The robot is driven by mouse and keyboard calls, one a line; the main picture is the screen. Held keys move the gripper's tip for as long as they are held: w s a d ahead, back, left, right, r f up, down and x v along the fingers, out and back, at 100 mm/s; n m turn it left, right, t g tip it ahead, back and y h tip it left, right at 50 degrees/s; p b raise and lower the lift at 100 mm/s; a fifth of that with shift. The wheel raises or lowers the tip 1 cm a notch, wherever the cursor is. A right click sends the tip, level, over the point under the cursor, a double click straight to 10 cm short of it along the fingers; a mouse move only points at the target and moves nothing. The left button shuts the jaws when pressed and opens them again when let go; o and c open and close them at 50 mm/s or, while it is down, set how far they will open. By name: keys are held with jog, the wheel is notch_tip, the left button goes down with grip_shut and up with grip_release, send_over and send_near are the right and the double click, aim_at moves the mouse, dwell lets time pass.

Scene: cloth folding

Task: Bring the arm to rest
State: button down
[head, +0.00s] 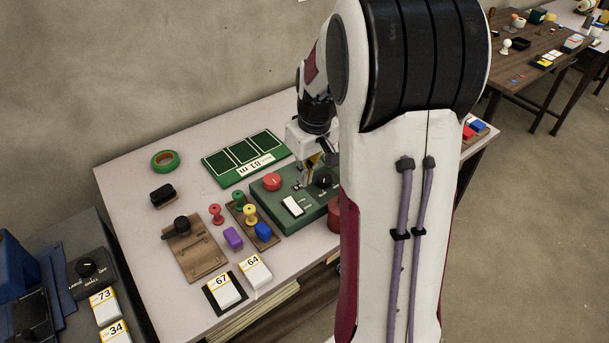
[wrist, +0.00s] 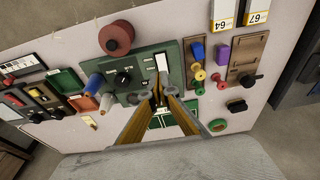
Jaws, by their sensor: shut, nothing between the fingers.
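My gripper (head: 304,182) hangs above the green control box (head: 285,212) on the white table (head: 130,185). In the wrist view its two fingers (wrist: 158,92) are together at their tips and hold nothing. The box carries a red button (head: 272,182), a white rocker switch (head: 292,206) and a black knob (head: 323,179). I cannot tell whether the fingertips touch the box. My arm is raised and bent, and its large link hides the right part of the table in the head view. No cloth shows.
A green panelled board (head: 245,158) lies behind the box. Left of it are a green tape ring (head: 165,158), a black brush-like block (head: 163,195), a wooden plate (head: 194,250) and coloured pegs. Number blocks (head: 255,271) stand at the front. A dark red cylinder (wrist: 116,38) stands beside the box.

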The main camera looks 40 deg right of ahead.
jog(key=shift+m, duration=0.3)
dwell(0.4)
jog(key=s+a+r+t, duration=0.2)
jog(key=s+a+r, duration=0.4)
jog(key=s+a, duration=0.3)
jog(key=s+a+r+t, duration=0.1)
jog(key=s+a+r, duration=0.6)
jog(key=s+a, duration=0.3)
jog(key=shift+s+a+t, duration=0.3)
jog(key=shift+a+t, duration=0.1)
jog(key=shift+a, duration=0.1)
jog(key=shift+r, duration=0.1)
dwell(3.1)
